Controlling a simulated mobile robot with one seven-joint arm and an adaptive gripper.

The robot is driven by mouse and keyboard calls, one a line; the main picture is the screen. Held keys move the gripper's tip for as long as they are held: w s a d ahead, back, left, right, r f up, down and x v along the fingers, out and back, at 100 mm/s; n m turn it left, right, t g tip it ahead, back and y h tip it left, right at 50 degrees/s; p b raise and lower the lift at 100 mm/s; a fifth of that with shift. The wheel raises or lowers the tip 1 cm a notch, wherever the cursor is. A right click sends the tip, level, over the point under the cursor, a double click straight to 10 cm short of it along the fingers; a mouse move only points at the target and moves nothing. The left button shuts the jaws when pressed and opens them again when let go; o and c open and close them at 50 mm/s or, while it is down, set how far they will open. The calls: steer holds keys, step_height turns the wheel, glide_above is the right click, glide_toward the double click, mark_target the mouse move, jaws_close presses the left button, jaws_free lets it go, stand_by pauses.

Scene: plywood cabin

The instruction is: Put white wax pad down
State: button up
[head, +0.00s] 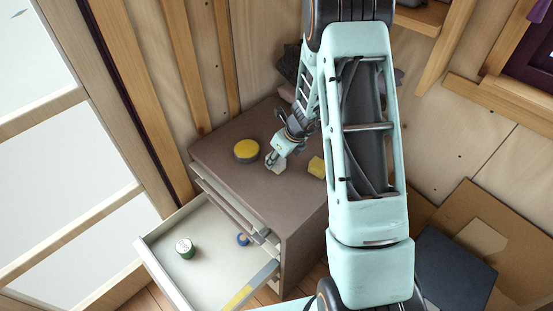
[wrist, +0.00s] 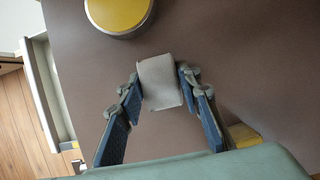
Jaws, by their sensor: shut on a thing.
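The white wax pad (wrist: 160,82) is a small pale block between the fingertips of my gripper (wrist: 160,88) in the wrist view. My gripper is shut on it, with one finger on each side. In the head view the pad (head: 277,167) shows at the tip of my gripper (head: 275,160), over the top of the brown cabinet (head: 220,153). I cannot tell whether the pad touches the cabinet top or hangs just above it.
A round yellow-topped tin (head: 247,151) stands left of the pad, and a yellow block (head: 317,167) lies to its right. An open drawer (head: 207,276) below holds a green-and-white tin (head: 185,248) and a small blue item (head: 242,239). The cabinet top's front is clear.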

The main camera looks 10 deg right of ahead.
steer(key=shift+f, duration=0.15)
steer(key=o, duration=1)
steer(key=shift+r, duration=0.4)
steer(key=p+v, duration=0.2)
steer(key=v, duration=0.9)
steer(key=shift+s+r, duration=0.15)
steer(key=shift+r, duration=0.1)
